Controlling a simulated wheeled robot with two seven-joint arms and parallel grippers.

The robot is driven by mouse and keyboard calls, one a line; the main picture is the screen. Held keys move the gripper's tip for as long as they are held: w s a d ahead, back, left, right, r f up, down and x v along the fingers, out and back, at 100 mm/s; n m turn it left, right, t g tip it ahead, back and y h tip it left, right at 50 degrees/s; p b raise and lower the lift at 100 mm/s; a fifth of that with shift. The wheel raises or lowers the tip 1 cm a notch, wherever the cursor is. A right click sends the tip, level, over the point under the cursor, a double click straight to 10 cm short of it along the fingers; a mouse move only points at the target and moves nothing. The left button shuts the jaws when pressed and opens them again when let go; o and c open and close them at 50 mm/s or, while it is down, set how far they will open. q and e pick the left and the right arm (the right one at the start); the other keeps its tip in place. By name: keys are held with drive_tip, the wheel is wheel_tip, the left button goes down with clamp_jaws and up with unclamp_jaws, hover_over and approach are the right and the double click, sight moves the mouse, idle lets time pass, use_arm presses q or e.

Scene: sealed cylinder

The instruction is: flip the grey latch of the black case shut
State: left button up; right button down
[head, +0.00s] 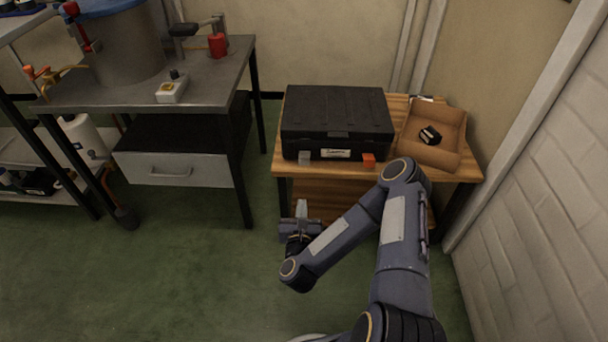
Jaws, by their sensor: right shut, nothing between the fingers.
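The black case (337,108) sits on the wooden table with its lid down. Its grey latch (304,157) is a small block low at the left of the case's front. An orange latch-like block (369,160) is at the right of the front. At this size I cannot tell whether the grey latch is flipped up or down. My right gripper (302,208) is shut and empty, in front of the table and below the grey latch in the picture, apart from the case. My left gripper is not in view.
The wooden table (470,170) also holds an open brown box (453,124) with a small black item (430,135), right of the case. A metal workbench (215,90) stands to the left. A white brick wall bounds the right. Green floor is clear between.

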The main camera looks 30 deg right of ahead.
sight(305, 158)
drive_tip(key=x, duration=0.3)
drive_tip(key=b+x, duration=0.1)
drive_tip(key=x, duration=0.1)
drive_tip(key=b+x, duration=0.1)
drive_tip(key=x, duration=0.2)
drive_tip(key=shift+w+d+r, duration=0.2)
drive_tip(key=shift+d+r, duration=0.05)
drive_tip(key=shift+d, duration=0.1)
drive_tip(key=r, duration=0.1)
drive_tip(key=w+r, duration=0.1)
drive_tip(key=r, duration=0.1)
drive_tip(key=shift+d+r, duration=0.2)
drive_tip(key=shift+r, duration=0.15)
drive_tip(key=shift+s, duration=0.1)
